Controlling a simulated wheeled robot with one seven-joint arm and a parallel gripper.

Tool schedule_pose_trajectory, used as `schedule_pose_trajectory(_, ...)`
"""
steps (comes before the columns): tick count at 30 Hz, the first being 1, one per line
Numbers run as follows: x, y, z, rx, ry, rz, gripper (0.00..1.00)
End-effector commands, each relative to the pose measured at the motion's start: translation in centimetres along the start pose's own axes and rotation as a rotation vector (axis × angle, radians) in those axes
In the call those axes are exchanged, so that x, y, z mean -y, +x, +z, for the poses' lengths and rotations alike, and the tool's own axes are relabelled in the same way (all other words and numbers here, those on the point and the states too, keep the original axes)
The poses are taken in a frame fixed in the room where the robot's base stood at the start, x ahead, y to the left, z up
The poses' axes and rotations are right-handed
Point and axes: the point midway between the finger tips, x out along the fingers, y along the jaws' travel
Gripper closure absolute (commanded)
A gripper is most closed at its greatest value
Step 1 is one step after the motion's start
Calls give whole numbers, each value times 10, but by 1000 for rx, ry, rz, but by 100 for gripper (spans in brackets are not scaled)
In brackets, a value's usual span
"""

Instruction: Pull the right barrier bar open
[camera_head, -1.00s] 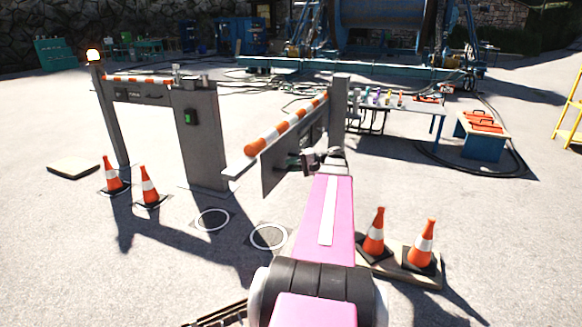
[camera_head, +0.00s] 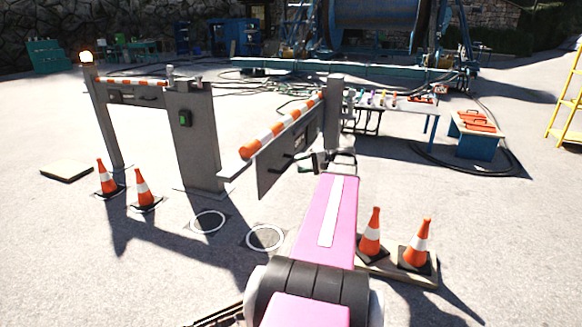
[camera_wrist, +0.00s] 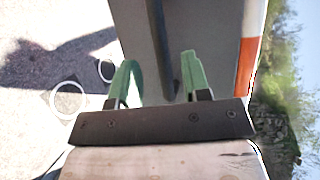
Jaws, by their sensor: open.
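The right barrier bar (camera_head: 280,128) is orange and white striped, above a grey panel (camera_head: 272,172). It reaches from the right post (camera_head: 333,112) toward me, its free end apart from the middle post. A dark handle (camera_head: 288,164) stands off the panel's right face. My gripper (camera_head: 308,160) is open beside that face, near the handle. In the wrist view, my gripper's green fingers (camera_wrist: 160,62) are apart, with the dark handle (camera_wrist: 158,40) showing between them. I cannot tell whether it touches a finger. The striped bar (camera_wrist: 249,50) shows at right.
The middle post (camera_head: 193,135) and closed left barrier (camera_head: 135,82) stand at left. Cones (camera_head: 370,232) stand at lower right, others (camera_head: 142,188) at left. A table (camera_head: 395,104) is behind the right post.

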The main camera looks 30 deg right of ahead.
Motion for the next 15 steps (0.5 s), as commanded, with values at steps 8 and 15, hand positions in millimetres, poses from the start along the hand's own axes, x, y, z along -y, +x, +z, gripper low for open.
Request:
schedule_pose_trajectory(8,-1,-42,-1,-1,0,0,56)
schedule_pose_trajectory(15,-1,-51,0,0,0,1,56)
